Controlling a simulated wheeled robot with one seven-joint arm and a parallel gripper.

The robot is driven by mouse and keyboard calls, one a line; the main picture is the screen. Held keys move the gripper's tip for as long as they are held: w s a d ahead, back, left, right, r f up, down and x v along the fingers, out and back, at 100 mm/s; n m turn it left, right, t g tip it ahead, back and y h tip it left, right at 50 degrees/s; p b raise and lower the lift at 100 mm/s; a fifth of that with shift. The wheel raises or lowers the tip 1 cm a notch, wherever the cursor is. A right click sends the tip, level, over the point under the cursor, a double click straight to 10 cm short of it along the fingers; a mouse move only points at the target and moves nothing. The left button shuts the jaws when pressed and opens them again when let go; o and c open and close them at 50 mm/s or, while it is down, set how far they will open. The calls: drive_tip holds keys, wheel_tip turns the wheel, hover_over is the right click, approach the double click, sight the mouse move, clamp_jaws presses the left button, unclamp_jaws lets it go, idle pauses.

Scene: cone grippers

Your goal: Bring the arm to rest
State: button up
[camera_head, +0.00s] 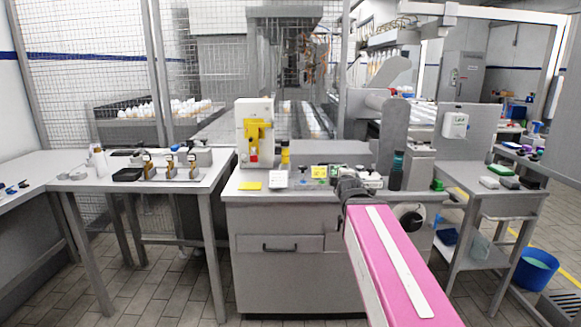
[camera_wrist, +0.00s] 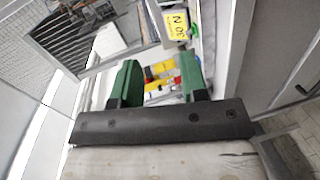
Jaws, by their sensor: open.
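My arm (camera_head: 390,265) is the pink link with a white stripe, reaching up from the lower right of the head view toward the front of the middle counter. A dark part at its far end stands before the counter's front edge; the fingers cannot be made out there. In the wrist view my gripper (camera_wrist: 158,70) shows two green fingers set wide apart on a dark bar. It is open, with nothing held between the fingers. Beyond them are blurred yellow, red and white things, too small to name.
The middle counter (camera_head: 285,218) bears a yellow-and-white device (camera_head: 255,135), a dark bottle (camera_head: 397,170) and small items. A left table (camera_head: 90,182) holds metal fixtures. A side table (camera_head: 465,180) and blue bucket (camera_head: 535,268) stand right. Tiled floor (camera_head: 180,290) is open at left front.

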drive_tip(key=s+f+m+g, duration=0.3)
drive_tip(key=f+m+g, duration=0.15)
drive_tip(key=f, duration=0.65)
drive_tip(key=s+f+m+g, duration=0.4)
drive_tip(key=f+m, duration=0.1)
drive_tip(key=f, duration=0.6)
drive_tip(key=s+f+m+g, duration=0.7)
drive_tip(key=s+f, duration=0.4)
drive_tip(key=shift+s+d+f, duration=0.15)
drive_tip(key=shift+d+f, duration=0.1)
drive_tip(key=shift+g, duration=0.25)
